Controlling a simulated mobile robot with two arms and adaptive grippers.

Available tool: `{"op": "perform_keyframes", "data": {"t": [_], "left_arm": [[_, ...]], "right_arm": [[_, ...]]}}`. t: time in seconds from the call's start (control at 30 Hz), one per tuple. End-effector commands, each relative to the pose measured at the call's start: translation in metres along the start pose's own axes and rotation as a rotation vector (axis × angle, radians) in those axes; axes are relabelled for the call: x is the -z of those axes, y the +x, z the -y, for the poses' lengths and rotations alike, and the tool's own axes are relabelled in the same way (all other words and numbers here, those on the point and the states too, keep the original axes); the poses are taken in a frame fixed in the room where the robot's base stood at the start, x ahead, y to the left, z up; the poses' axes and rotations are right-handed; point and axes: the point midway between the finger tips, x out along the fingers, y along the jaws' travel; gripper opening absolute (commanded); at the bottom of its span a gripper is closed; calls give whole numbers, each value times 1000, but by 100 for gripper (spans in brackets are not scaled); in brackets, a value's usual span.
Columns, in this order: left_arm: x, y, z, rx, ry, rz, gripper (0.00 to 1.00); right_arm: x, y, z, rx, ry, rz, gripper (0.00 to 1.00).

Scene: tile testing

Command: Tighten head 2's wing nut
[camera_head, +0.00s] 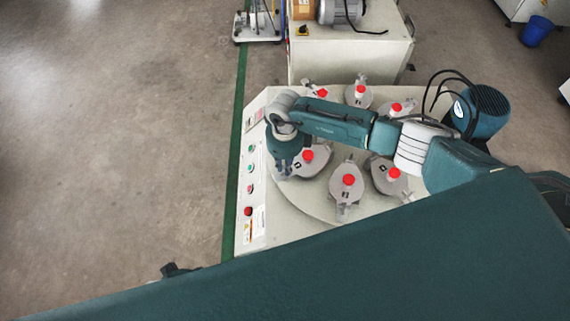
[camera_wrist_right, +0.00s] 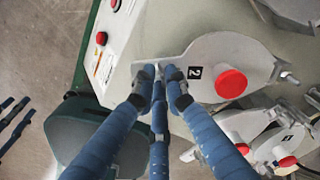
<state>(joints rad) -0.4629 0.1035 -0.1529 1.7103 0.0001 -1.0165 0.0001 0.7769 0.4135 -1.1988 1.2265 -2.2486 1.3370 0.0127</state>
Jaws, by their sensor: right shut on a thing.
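Head 2 (camera_wrist_right: 228,52) is a grey, flat lidded head with a black "2" label and a red knob; it also shows in the head view (camera_head: 318,163). My right gripper (camera_wrist_right: 163,78) has its blue fingertips closed together at the narrow outer end of head 2. It is shut on the wing nut there, which the fingertips mostly hide. In the head view my right gripper (camera_head: 284,170) points down at the left edge of the round table. My left gripper (camera_wrist_right: 14,118) shows at the left edge of the wrist view, empty, with its fingers spread apart.
Several similar red-knobbed heads stand around the round table (camera_head: 312,205). A panel with buttons (camera_head: 249,190) runs along the machine's left side. A white cabinet (camera_head: 350,58) stands behind. The floor at left is clear.

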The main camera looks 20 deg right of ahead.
Motion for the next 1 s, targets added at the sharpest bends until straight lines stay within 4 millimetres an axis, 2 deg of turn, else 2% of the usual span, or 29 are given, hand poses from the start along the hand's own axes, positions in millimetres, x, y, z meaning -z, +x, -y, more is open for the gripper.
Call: {"op": "perform_keyframes", "data": {"t": [0.2, 0.5, 1.0], "left_arm": [[-16, 18, -1, -2, 3, 17, 44], [-36, 37, -3, -4, 6, 31, 44], [-49, 48, -3, -5, 8, 38, 44]], "right_arm": [[-1, -2, 1, 0, 196, 0, 0], [-2, -2, 2, 1, 400, 0, 0], [-2, -1, 3, 1, 516, 2, 0]]}}
